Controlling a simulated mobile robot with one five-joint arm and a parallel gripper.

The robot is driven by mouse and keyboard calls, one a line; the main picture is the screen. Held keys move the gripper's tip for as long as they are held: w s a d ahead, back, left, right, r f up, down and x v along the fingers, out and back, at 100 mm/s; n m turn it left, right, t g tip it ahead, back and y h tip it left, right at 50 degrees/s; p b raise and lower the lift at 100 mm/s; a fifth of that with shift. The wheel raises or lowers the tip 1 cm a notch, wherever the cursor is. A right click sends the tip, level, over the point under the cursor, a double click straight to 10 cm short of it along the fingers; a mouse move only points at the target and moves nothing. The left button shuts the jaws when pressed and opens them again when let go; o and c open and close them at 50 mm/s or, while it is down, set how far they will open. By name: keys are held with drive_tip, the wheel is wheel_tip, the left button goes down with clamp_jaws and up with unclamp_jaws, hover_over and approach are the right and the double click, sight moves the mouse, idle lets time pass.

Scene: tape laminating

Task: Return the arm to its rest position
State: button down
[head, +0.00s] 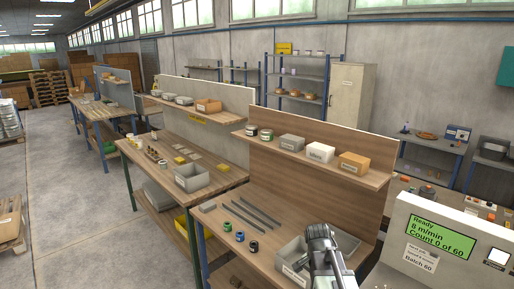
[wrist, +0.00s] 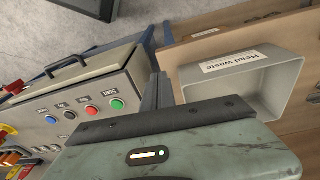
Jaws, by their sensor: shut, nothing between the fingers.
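My gripper (head: 318,232) shows at the lower right of the head view, in front of the grey bin (head: 292,254) on the near wooden bench. In the wrist view my gripper (wrist: 157,91) has its fingers together with nothing between them. The same bin (wrist: 245,75), labelled "Head waste", is just to the right of the fingers in the wrist view. My arm hides part of the bin in the head view.
A button panel (wrist: 80,115) with a green Start button lies left of the fingers in the wrist view. A machine with a green display (head: 440,235) stands at right in the head view. Dark strips (head: 252,212) and small rolls lie on the bench. Open floor (head: 80,215) lies at left.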

drive_tip(key=s+a+n+y, duration=0.1)
drive_tip(key=s+a+n, duration=0.4)
drive_tip(key=a+n, duration=0.3)
drive_tip(key=n, duration=0.3)
drive_tip(key=shift+a+f+y, duration=0.3)
drive_tip(key=shift+a+f, duration=0.05)
drive_tip(key=shift+f, duration=0.05)
drive_tip(key=shift+d, duration=0.1)
